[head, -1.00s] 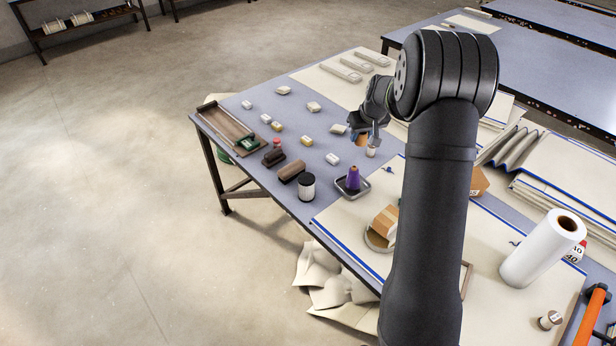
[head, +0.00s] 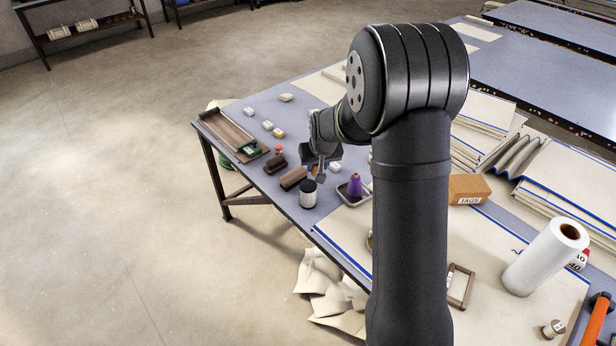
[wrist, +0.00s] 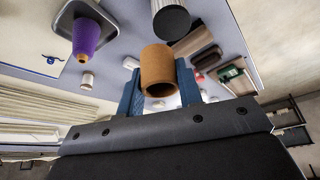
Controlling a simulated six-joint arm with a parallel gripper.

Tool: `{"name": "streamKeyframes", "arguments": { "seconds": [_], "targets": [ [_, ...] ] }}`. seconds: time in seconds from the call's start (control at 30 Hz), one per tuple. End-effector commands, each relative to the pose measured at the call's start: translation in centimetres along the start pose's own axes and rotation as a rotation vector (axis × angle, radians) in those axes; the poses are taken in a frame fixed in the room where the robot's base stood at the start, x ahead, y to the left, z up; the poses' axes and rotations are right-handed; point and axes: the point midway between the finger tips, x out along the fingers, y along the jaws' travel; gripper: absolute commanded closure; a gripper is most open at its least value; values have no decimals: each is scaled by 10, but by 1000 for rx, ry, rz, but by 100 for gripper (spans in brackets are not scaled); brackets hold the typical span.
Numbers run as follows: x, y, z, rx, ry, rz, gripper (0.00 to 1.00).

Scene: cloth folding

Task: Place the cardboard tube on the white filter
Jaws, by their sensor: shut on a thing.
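My gripper (head: 319,176) is over the near left part of the table, just above and behind the white filter (head: 308,198). In the wrist view, its blue fingers (wrist: 160,88) are shut on the cardboard tube (wrist: 157,66), a short brown hollow cylinder with one open end facing the camera. In the head view the tube is mostly hidden by the gripper. The filter is a ribbed pale cylinder with a dark top, standing on the table. In the wrist view the filter (wrist: 171,22) shows beyond the tube, apart from it.
A purple cone (head: 354,184) stands on a dark tray (head: 347,198) right of the filter. Brown brushes (head: 293,178) lie to its left. A wooden tray (head: 228,130) is at the left edge. Small pale blocks (head: 267,125) are scattered behind. My arm hides part of the table.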

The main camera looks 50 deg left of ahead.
Motion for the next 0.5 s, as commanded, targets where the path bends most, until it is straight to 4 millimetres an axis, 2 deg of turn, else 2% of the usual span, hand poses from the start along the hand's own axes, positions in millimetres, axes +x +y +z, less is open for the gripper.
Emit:
{"name": "streamKeyframes", "arguments": {
  "seconds": [0.03, 0.2, 0.37, 0.5],
  "targets": [
    [8, -10, -2, -4, -2, -2, 88],
    [21, -24, -8, -1, 1, 0, 88],
    [30, -25, -5, 1, -1, 0, 88],
    [50, -25, 4, 1, -3, 0, 88]
  ]
}}
